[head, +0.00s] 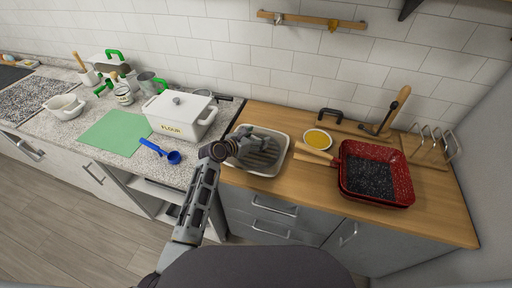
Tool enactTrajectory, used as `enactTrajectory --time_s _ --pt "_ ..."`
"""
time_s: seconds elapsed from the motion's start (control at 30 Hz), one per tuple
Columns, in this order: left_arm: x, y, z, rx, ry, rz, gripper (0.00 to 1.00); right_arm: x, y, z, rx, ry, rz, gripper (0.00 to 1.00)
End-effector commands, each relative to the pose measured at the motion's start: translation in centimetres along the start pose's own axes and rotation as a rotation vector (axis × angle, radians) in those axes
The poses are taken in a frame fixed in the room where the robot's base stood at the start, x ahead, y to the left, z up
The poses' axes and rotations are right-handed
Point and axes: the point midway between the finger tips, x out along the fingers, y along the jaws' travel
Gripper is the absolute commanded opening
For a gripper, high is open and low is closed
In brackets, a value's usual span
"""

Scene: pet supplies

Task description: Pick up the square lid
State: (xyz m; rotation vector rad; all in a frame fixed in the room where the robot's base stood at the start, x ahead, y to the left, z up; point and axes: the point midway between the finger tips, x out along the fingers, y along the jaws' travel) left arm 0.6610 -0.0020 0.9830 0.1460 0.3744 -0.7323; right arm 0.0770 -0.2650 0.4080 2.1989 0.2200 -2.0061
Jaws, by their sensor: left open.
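The square lid (188,104) is white with a grey knob and sits on top of the white box marked FLOUR (180,129), left of centre in the head view. My left gripper (258,141) is open, to the right of the box and apart from the lid. It is over a white square tray (266,174) with a dark ridged inside, and nothing shows between its fingers. The gripper and wrist hide part of the tray. My right gripper is not in view.
Jars and cups stand behind the mat. A red pan (400,173), a yellow-filled dish (318,138) and a wire rack (432,142) are on the wooden counter at right.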

Motion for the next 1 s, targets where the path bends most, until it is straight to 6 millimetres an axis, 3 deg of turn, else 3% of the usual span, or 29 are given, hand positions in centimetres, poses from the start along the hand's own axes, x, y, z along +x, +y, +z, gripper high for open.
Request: enactTrajectory --time_s 0.27,0.8,1.0 --pt "-0.02 -0.02 0.0 0.0 0.0 0.0 0.69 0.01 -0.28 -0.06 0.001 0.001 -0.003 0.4" --pt "-0.02 -0.02 -0.04 0.0 0.001 -0.001 0.0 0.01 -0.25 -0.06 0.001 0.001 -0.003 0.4" --pt "-0.02 -0.03 -0.05 0.0 0.001 -0.001 0.0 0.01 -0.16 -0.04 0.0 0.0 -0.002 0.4"
